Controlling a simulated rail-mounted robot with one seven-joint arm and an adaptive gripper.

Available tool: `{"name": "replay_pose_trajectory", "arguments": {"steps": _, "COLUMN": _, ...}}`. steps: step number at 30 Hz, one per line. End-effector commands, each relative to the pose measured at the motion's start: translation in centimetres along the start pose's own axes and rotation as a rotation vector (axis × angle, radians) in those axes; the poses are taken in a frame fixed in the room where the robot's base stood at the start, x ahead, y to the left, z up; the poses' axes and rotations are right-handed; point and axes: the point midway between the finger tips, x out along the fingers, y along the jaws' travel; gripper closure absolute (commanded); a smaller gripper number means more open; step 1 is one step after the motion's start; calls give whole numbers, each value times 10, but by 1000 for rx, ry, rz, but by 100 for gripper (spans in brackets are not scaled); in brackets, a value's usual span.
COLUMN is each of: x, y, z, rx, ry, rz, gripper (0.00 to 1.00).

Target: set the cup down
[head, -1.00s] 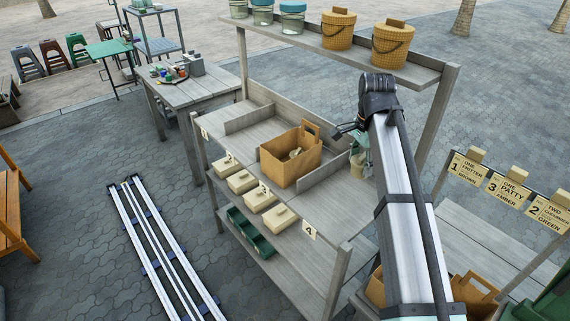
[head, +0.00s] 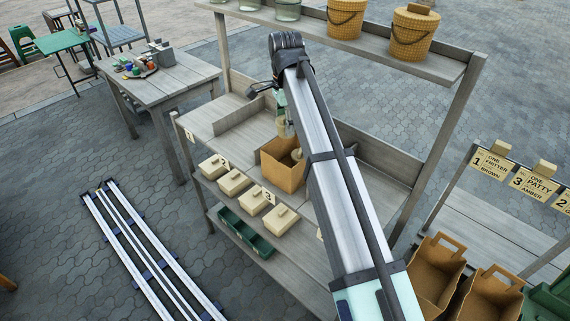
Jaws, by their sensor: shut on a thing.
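My gripper (head: 283,112) hangs below the end of my arm over the grey wooden counter, and my arm hides much of it. It is shut on a small pale cup (head: 285,129), seen just behind the upper edge of an open brown paper bag (head: 281,172). The cup looks roughly upright. Its lower part is hidden, so I cannot tell whether it is over the bag or behind it, or touching anything. A pale item (head: 297,154) shows inside the bag.
An upper shelf holds wicker baskets (head: 411,32) and jars. The counter (head: 213,118) left of the bag is partly bare, with a low divider. More paper bags (head: 437,270) stand at the right.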

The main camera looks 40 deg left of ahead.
Motion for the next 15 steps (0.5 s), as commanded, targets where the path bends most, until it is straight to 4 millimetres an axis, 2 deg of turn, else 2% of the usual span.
{"name": "replay_pose_trajectory", "arguments": {"steps": 9, "x": 75, "y": 2, "z": 0, "rx": -1, "ry": -1, "rz": 4, "gripper": 73}}
{"name": "replay_pose_trajectory", "arguments": {"steps": 15, "x": 117, "y": 2, "z": 0, "rx": -1, "ry": 0, "rz": 2, "gripper": 73}}
